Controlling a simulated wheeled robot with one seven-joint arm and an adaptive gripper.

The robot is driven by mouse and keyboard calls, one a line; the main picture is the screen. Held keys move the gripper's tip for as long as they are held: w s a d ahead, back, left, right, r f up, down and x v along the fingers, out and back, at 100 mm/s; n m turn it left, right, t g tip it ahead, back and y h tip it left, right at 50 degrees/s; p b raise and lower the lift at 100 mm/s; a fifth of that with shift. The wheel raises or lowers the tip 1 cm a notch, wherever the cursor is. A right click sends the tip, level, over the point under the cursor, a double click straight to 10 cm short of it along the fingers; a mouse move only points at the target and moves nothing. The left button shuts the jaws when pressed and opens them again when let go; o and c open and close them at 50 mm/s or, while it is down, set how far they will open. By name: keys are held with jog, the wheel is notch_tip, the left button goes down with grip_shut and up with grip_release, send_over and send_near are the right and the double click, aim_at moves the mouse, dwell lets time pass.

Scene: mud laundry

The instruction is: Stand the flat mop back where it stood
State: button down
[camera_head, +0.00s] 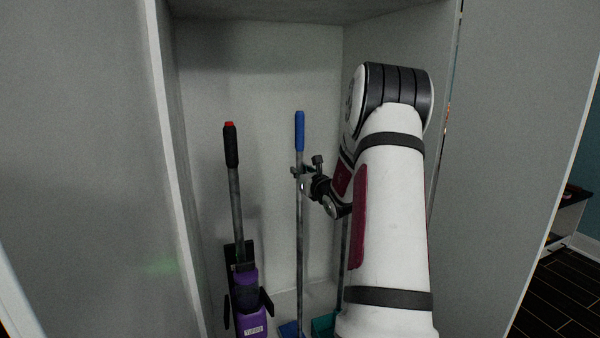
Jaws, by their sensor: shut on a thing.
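The flat mop has a blue grip (300,132), a thin grey pole and a blue foot (289,329) at the bottom edge of the view. It stands nearly upright inside a grey cupboard (265,80). My gripper (299,173) is shut on the pole just below the blue grip, reaching in from the right. The foot is partly cut off by the picture edge, so I cannot tell whether it rests flat on the cupboard floor.
A purple upright cleaner (250,290) with a black, red-tipped handle stands left of the mop. A teal-footed tool (323,325) stands close on the right, mostly hidden behind my arm. Cupboard walls close in on both sides.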

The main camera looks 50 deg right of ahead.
jog(key=shift+f+b, duration=0.45)
jog(key=shift+f, duration=0.1)
dwell(0.7)
jog(key=c, duration=1.4)
grip_release()
jog(key=shift+c, duration=0.2)
jog(key=shift+f, duration=0.1)
jog(key=v, duration=1.2)
